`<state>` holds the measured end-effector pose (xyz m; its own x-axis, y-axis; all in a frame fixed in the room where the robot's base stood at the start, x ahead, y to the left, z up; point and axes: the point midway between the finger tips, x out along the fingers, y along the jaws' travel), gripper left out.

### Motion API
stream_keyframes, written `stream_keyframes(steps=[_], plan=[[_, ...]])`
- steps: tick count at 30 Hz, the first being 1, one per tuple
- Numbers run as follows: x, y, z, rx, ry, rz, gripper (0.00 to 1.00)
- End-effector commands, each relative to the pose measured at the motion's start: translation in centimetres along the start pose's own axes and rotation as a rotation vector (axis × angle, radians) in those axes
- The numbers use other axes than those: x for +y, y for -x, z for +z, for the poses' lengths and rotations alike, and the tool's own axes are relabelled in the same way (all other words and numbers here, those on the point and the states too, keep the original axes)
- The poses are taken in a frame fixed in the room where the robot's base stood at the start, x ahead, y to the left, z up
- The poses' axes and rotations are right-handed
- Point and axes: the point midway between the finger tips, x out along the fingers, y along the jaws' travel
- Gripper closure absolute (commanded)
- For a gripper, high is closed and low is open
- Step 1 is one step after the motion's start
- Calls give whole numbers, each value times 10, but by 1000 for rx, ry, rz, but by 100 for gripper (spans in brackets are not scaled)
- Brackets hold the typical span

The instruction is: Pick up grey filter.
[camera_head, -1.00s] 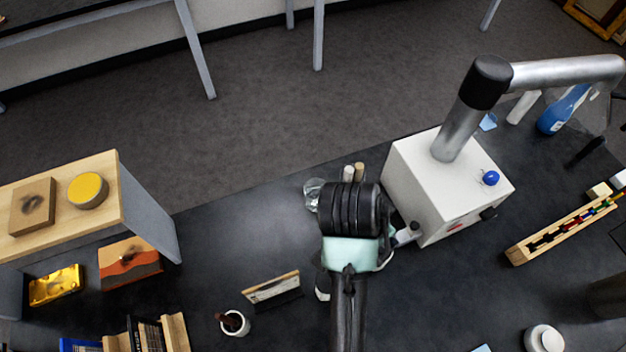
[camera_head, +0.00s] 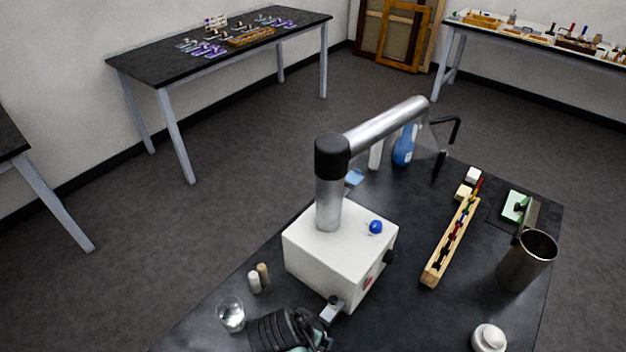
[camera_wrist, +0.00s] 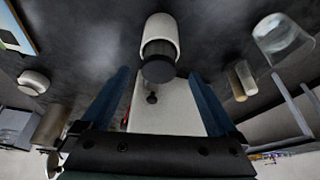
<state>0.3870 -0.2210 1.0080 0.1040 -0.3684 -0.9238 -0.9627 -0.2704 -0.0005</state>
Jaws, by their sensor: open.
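I cannot tell for sure which thing is the grey filter. In the wrist view, a pale cylinder with a dark grey round end (camera_wrist: 160,45) lies just beyond the fingertips. My gripper (camera_wrist: 158,74) is open, with a blue finger on each side and nothing held between them. Behind that gap is the white box (camera_wrist: 165,104) with a small black knob. In the head view, the white box (camera_head: 335,255) carries a metal pipe (camera_head: 385,125) with a black elbow. My dark ridged wrist is at the bottom edge of the head view, and the fingertips are hidden there.
A clear glass (camera_head: 230,315) and two small cylinders (camera_head: 259,278) stand left of the box. To the right are a wooden rack (camera_head: 452,243), a dark metal cup (camera_head: 526,260) and a white round jar (camera_head: 489,338). Some bare dark tabletop lies between them.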

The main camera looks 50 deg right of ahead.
Motion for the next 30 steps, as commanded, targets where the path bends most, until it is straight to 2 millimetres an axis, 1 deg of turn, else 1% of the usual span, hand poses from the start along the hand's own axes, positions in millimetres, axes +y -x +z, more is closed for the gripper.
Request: stream_keyframes(steps=[6, 10, 13, 20, 23, 24, 26, 30], plan=[[2, -26, -3, -2, -1, 3, 5], [2, -38, -2, -1, 0, 1, 5], [2, -42, -2, 0, 0, 0, 5], [2, -43, -2, 0, 0, 0, 5], [2, -43, -2, 0, 0, 0, 21], [2, -43, -2, 0, 0, 0, 28], [2, -43, -2, 0, 0, 0, 39], [2, -43, -2, 0, 0, 0, 64]])
